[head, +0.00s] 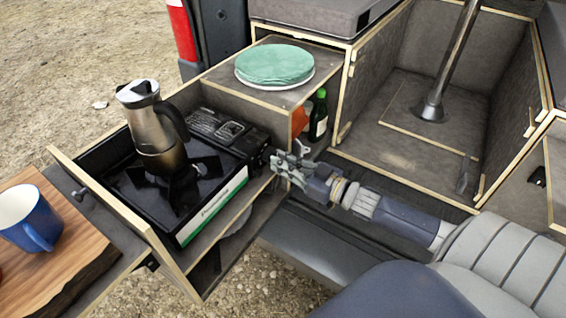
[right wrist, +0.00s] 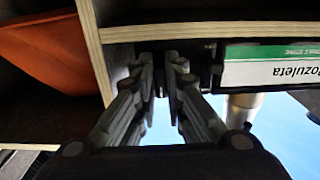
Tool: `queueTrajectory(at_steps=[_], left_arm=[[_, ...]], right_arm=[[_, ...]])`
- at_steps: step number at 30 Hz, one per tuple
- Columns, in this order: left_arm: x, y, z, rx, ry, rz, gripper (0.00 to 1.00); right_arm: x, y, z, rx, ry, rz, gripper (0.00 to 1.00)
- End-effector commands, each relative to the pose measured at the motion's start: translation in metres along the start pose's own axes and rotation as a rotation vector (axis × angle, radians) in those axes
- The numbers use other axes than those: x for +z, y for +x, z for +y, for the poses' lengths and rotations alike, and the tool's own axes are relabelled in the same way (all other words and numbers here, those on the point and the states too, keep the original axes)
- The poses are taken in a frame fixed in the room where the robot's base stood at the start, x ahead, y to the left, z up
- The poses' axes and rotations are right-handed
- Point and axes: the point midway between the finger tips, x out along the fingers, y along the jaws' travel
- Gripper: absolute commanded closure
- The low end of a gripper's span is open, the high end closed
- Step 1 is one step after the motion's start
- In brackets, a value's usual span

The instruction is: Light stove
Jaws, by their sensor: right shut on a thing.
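The black camping stove (head: 207,200) sits in the pulled-out drawer, with a white and green label on its side. A steel moka pot (head: 155,130) with a black handle stands upright on its burner. No flame shows. My right gripper (head: 279,163) is at the stove's right end, by the cabinet. In the right wrist view my right gripper (right wrist: 170,75) has its fingers close together on a small dark part beside the stove's label (right wrist: 270,68). This looks like the stove knob, mostly hidden by the fingers. My left gripper is not in view.
A blue mug (head: 30,222) stands on a wooden board (head: 75,250) at the left. A green, round cloth-like stack (head: 274,65) lies on the cabinet top. A dark bottle (head: 318,118) and an orange item (head: 300,120) are in the cabinet near my gripper. The wooden drawer wall (head: 130,222) borders the stove.

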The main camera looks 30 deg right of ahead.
Motion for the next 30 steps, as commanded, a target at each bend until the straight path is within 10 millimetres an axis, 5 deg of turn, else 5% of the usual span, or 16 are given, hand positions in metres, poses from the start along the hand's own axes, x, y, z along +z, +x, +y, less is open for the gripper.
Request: queueTrajectory(at_steps=[11, 30], left_arm=[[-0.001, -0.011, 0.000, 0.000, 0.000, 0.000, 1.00], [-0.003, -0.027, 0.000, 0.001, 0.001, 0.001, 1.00]], right_arm=[[-0.002, 0.000, 0.002, 0.001, -0.196, 0.000, 1.00], [-0.003, 0.000, 0.007, 0.000, -0.800, 0.000, 1.00]])
